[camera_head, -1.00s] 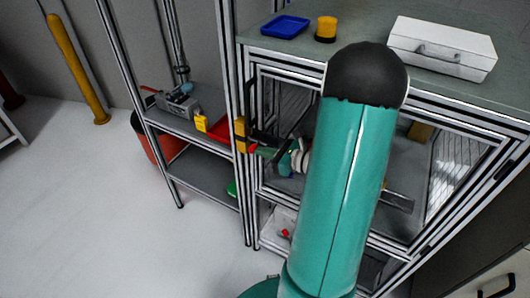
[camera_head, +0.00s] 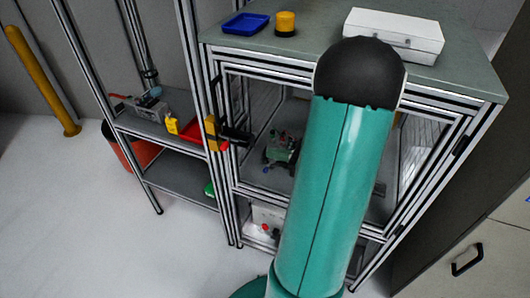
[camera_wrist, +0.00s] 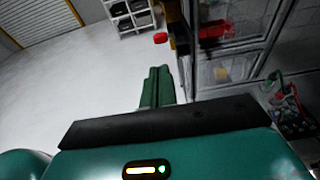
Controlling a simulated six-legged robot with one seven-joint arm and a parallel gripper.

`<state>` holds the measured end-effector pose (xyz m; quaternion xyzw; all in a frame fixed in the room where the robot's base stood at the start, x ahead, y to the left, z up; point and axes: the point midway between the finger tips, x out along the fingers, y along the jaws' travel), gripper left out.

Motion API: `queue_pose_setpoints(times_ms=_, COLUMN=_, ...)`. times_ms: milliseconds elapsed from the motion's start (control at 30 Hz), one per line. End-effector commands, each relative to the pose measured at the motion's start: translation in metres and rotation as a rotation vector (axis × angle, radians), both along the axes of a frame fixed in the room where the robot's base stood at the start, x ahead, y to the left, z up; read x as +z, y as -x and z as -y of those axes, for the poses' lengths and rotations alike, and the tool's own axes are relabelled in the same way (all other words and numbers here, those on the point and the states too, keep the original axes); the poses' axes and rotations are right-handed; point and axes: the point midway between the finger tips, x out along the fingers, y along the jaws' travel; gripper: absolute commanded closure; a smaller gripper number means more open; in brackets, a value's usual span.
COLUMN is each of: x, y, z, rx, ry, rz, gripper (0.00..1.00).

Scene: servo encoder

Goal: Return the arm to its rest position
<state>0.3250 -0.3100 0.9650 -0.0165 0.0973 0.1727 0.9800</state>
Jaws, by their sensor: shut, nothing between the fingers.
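My teal arm link with a black rounded cap (camera_head: 359,75) rises in front of the enclosure (camera_head: 490,90) in the head view and covers part of it. My gripper is not visible in the head view. In the wrist view my gripper (camera_wrist: 157,88) shows as narrow green fingers, together and empty, pointing over pale floor and left of the enclosure's framed side. A small green device (camera_head: 283,150) with dark and red parts sits inside the enclosure. A similar green and red item (camera_wrist: 290,103) shows at the right in the wrist view.
A blue tray (camera_head: 246,23), a yellow and black cylinder (camera_head: 285,24) and a white case (camera_head: 394,35) are on the enclosure top. A shelf (camera_head: 180,175) stands left of it. A yellow post (camera_head: 42,80) is farther left. Open floor (camera_head: 70,215) lies at lower left.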

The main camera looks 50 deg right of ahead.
Motion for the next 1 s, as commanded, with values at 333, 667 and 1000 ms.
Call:
queue_pose_setpoints(times_ms=333, x=0.001, y=0.005, z=0.001, rx=-0.001, ry=0.0, rz=0.001, gripper=1.0)
queue_pose_setpoints(times_ms=667, x=0.001, y=0.005, z=0.0, rx=0.005, ry=0.003, rz=0.0, gripper=1.0)
queue_pose_setpoints(times_ms=1000, x=0.039, y=-0.027, z=-0.12, rx=0.492, ry=0.36, rz=-0.054, gripper=1.0)
